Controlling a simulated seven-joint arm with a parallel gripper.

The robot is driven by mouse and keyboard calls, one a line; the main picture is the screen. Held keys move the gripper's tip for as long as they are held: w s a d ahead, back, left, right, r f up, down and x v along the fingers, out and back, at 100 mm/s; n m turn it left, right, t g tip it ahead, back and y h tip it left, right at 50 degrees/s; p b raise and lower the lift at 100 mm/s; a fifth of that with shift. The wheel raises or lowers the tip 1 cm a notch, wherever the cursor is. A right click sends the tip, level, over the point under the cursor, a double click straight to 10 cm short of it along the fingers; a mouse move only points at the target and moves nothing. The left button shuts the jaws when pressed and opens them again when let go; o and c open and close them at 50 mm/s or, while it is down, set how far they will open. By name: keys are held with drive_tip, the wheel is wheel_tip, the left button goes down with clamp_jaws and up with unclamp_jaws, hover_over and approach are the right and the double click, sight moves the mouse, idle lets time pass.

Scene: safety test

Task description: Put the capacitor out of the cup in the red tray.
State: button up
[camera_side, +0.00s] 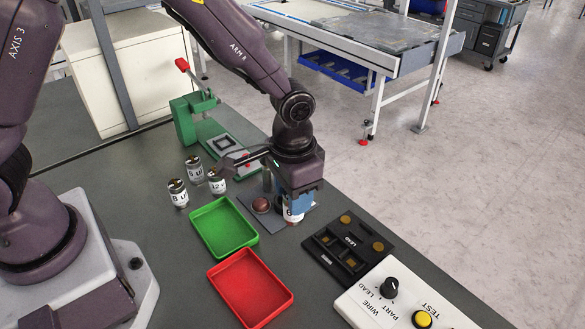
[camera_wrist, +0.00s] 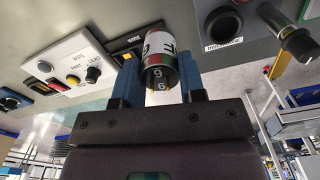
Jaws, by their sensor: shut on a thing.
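My gripper (camera_side: 298,200) points down over the grey plate (camera_side: 275,221), its blue fingers shut on a capacitor (camera_side: 292,215) with a white label. A round brown-red cup-like piece (camera_side: 261,204) is on the plate, left of the held capacitor. Whether the capacitor's lower end touches the plate or sits in a holder, I cannot tell. The red tray (camera_side: 250,288) is empty, in front and to the left.
An empty green tray (camera_side: 223,227) lies behind the red one. Three more capacitors (camera_side: 178,193) stand left of my gripper. A black panel (camera_side: 345,250) and a white test box (camera_side: 388,300) lie to the right. A green clamp (camera_side: 192,118) stands at the back.

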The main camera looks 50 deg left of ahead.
drive_tip(key=s+d+f+n, duration=0.2)
drive_tip(key=s+n, duration=0.1)
drive_tip(key=s, duration=0.9)
drive_tip(key=shift+w+f, duration=0.1)
drive_tip(key=shift+f, duration=2.25)
drive_tip(key=shift+f, duration=0.9)
drive_tip(key=o, duration=1.1)
wheel_tip(320, 180, up, 7)
drive_tip(key=shift+m, duration=0.3)
